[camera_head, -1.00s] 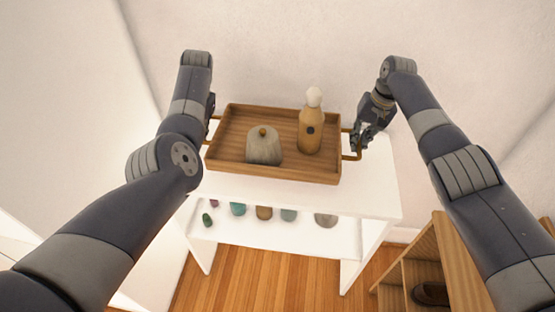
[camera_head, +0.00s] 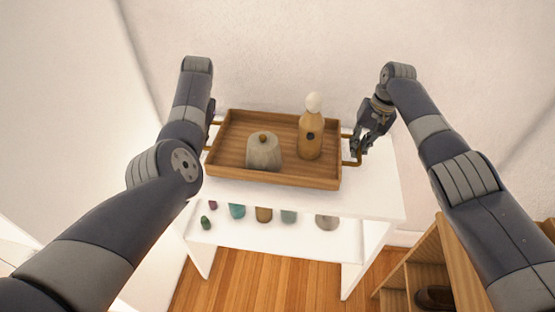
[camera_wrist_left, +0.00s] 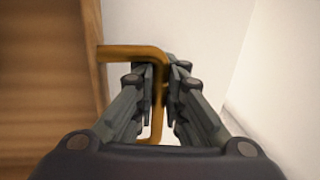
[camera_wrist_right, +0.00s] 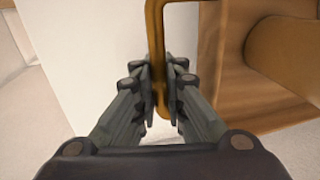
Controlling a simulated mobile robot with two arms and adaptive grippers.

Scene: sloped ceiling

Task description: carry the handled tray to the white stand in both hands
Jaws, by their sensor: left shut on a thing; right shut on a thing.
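The wooden handled tray (camera_head: 290,179) is level at the white stand's (camera_head: 375,190) top, and I cannot tell whether it touches it. On the tray are a grey dome-shaped thing (camera_head: 263,153) with a brass knob and an upright wooden bottle (camera_head: 310,138) with a pale round top. My right gripper (camera_head: 358,146) is shut on the tray's right brass handle; in the right wrist view its fingers (camera_wrist_right: 161,90) pinch the handle bar. My left gripper (camera_wrist_left: 167,85) is shut on the left brass handle in the left wrist view; in the head view it is mostly hidden behind my left arm.
The stand's lower shelf (camera_head: 270,234) holds several small coloured things, such as a teal one (camera_head: 237,211). A wooden shelf unit (camera_head: 425,268) with a dark thing in it stands at the lower right. A pale wall is close behind the stand.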

